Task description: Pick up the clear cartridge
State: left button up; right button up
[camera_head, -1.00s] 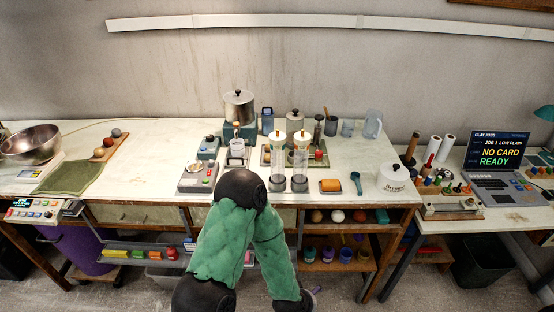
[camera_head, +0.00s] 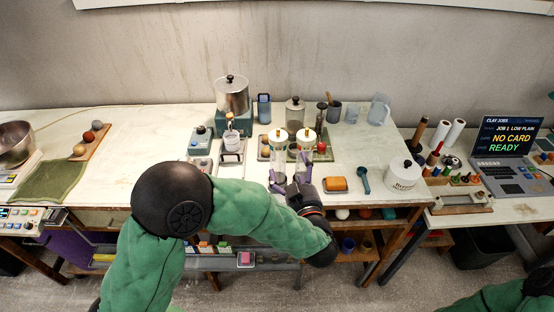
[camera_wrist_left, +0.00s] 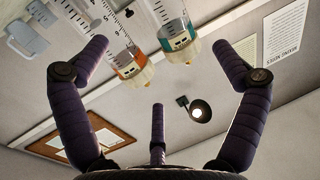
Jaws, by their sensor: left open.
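Two clear cartridges with cream caps stand upright side by side near the table's front: a left one (camera_head: 278,156) and a right one (camera_head: 305,152). In the left wrist view, one graduated clear tube has an orange collar (camera_wrist_left: 129,62) and the other a teal collar (camera_wrist_left: 178,38). My left gripper (camera_head: 291,174), with purple fingers, is open just in front of the cartridges. In the left wrist view, both tubes show at the top, beyond the spread fingertips. The cartridges' lower ends are partly hidden by the gripper. My right gripper is out of view.
A small press (camera_head: 232,145) and a metal pot (camera_head: 231,90) stand to the left.

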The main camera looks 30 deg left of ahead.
aim_at(283, 151)
pick_arm(q)
jog(key=b+x, duration=0.1)
jog(key=x, duration=0.4)
jog(key=shift+a, duration=0.1)
jog(key=b+x, duration=0.1)
jog(key=x, duration=0.1)
jog(key=b+x, duration=0.1)
jog(key=x, duration=0.1)
jog(key=shift+a+f, duration=0.1)
jog(key=shift+a, duration=0.35)
jog(key=shift+w+a, duration=0.2)
jog(key=shift+w, duration=0.05)
jog(key=c, duration=1.7)
